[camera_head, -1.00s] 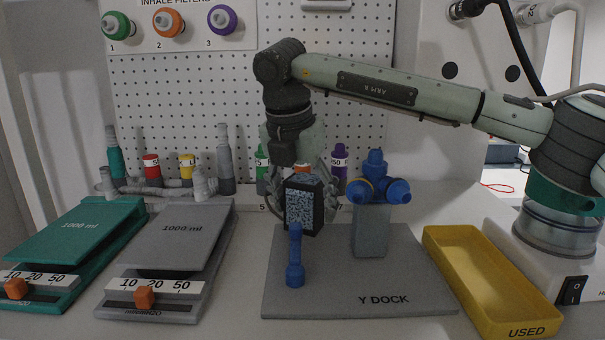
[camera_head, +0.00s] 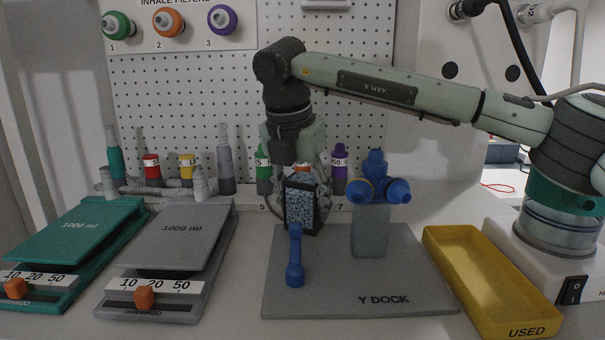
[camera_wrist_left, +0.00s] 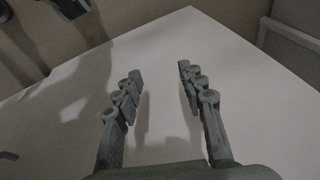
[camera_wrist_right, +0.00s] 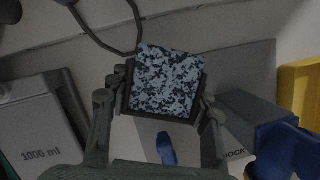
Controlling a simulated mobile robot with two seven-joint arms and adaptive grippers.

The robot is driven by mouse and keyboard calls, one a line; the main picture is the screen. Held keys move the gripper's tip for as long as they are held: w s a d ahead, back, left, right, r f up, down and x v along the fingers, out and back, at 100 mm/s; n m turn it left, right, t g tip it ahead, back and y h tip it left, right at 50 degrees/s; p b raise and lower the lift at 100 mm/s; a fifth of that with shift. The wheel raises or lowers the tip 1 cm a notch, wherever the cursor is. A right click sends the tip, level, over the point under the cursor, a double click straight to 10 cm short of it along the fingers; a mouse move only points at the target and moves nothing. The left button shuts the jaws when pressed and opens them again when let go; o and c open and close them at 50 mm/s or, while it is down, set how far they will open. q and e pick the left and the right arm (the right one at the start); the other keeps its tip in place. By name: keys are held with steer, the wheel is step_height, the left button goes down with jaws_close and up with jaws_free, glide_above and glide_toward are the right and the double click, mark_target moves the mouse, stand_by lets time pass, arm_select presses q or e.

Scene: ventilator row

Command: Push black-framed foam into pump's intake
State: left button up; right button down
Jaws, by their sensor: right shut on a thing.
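The black-framed foam (camera_head: 300,205), a block with a blue-grey speckled face, is above the back left of the grey Y DOCK board. My right gripper (camera_head: 304,178) is shut on it from above. The right wrist view shows the speckled foam (camera_wrist_right: 167,82) with fingers at both sides of its dark frame. A blue tube (camera_head: 295,262) stands in front of it and overlaps its lower edge in the head view. My left gripper (camera_wrist_left: 158,85) is open and empty over a white surface, and is outside the head view. I cannot identify the pump's intake.
A blue three-way piece stands on a grey post (camera_head: 370,230) on the Y DOCK board (camera_head: 425,290). A yellow USED tray (camera_head: 535,318) lies right. Green (camera_head: 75,240) and grey (camera_head: 180,240) 1000 ml units stand left. A pegboard (camera_head: 350,100) rises behind.

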steer(key=shift+r+p, duration=0.4)
steer(key=shift+r, duration=1.1)
